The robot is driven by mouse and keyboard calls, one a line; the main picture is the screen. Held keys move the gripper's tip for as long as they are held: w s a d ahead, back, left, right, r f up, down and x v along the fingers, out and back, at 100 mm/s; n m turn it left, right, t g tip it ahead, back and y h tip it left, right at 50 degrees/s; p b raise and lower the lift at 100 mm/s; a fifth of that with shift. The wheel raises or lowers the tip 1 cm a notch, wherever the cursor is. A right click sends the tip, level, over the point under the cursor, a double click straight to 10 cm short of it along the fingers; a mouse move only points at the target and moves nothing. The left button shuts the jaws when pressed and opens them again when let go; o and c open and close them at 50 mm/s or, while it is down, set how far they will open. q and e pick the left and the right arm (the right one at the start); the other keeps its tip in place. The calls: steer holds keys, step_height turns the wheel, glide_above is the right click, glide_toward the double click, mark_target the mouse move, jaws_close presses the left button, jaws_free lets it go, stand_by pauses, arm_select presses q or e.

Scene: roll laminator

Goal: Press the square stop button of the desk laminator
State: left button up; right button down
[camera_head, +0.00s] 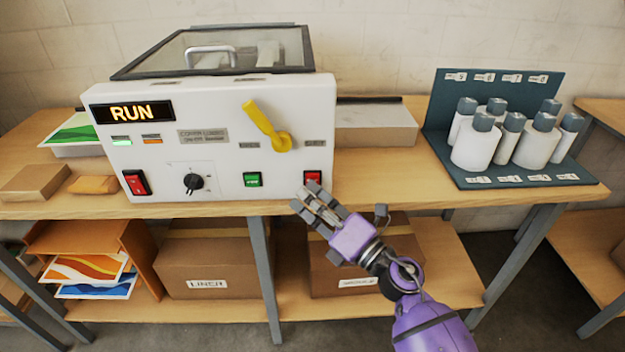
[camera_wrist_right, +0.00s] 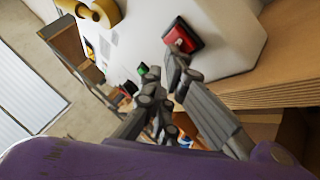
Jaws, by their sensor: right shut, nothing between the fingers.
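The white desk laminator (camera_head: 215,140) stands on the wooden table with its display reading RUN. A red square button (camera_head: 312,177) sits at the lower right of its front panel; its label is too small to read surely. It also shows in the right wrist view as a red button (camera_wrist_right: 182,40) in a dark frame. My right gripper (camera_head: 311,203) is shut and empty, just below and in front of this button. In the wrist view its fingertips (camera_wrist_right: 168,80) are close to the button; I cannot tell whether they touch it. My left gripper is not in view.
A green button (camera_head: 253,180), a black knob (camera_head: 194,183), a red rocker switch (camera_head: 137,183) and a yellow lever (camera_head: 265,125) share the panel. A rack of white bottles (camera_head: 510,138) stands to the right. Cardboard boxes (camera_head: 208,265) are on the lower shelf.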

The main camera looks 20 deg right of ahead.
steer(key=shift+w+d, duration=0.1)
steer(key=shift+w, duration=0.15)
stand_by(0.4)
steer(key=shift+s, duration=0.1)
steer(key=shift+s+a, duration=0.25)
steer(key=shift+s, duration=0.45)
steer(key=shift+s+a+p, duration=0.15)
steer(key=shift+s+a, duration=0.1)
steer(key=shift+s, duration=0.55)
steer(key=shift+s+a+p, duration=0.1)
steer(key=shift+s+a, duration=0.1)
steer(key=shift+s, duration=0.6)
steer(key=shift+s+a+p, duration=0.15)
steer(key=shift+s+a, duration=0.1)
steer(key=shift+s, duration=0.55)
